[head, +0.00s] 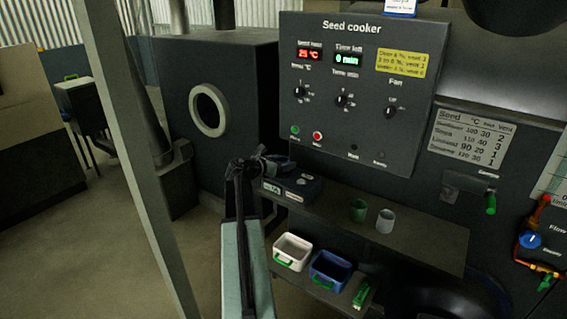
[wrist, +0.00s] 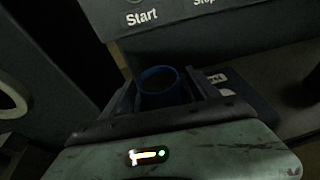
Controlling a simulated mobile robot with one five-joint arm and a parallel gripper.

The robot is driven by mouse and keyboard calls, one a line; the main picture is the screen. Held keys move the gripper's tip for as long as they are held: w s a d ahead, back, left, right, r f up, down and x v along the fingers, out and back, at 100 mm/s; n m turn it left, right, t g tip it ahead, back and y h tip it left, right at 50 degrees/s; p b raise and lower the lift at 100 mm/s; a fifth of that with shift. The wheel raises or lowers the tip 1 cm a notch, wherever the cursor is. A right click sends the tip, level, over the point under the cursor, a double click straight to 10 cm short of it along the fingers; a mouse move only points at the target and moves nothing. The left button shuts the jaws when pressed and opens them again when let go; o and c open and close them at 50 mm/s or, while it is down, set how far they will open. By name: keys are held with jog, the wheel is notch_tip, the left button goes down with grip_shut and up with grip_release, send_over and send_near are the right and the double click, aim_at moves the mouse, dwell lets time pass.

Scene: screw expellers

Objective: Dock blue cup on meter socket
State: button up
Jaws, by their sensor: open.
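My gripper (head: 264,163) is over the left end of the shelf below the Seed cooker panel. In the wrist view my gripper (wrist: 163,78) is open, with one finger on each side of the blue cup (wrist: 160,92). The cup looks upright, with its round rim up and a dark inside. The meter (head: 304,185) is a dark blue box with pale labels on the shelf, partly behind my gripper. It also shows right of the cup in the wrist view (wrist: 240,90). The socket is hidden, so I cannot tell whether the cup sits in it.
A green cup (head: 358,210) and a grey cup (head: 385,221) stand further right on the shelf (head: 425,243). Below are a white bin (head: 292,251), a blue bin (head: 330,271) and a green object (head: 361,293). The Seed cooker panel (head: 355,80) rises close behind my gripper.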

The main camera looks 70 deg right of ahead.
jog(key=p+v, duration=0.3)
jog(key=v, duration=0.9)
jog(key=w+a+f+m+t+y, duration=0.2)
jog(key=w+a+f+m, duration=0.15)
jog(key=w+a, duration=0.6)
jog(key=w+a+f+m+t+y, duration=0.1)
jog(key=w+a+f+m+y, duration=0.3)
jog(key=a, duration=1)
jog(key=w+a+f+m+t+y, duration=0.15)
jog(key=w+a+f, duration=0.35)
jog(key=w+a, duration=0.55)
jog(key=s+a+f+m+y, duration=0.1)
jog(key=a+f+m+y, duration=0.1)
jog(key=a, duration=1.5)
jog(key=s+a+f+m+y, duration=0.1)
jog(key=a+f+m+y, duration=0.1)
jog(key=a, duration=1.5)
jog(key=shift+a+m+y, duration=0.4)
jog(key=shift+m+y, duration=0.2)
jog(key=shift+y, duration=0.55)
jog(key=shift+w, duration=0.1)
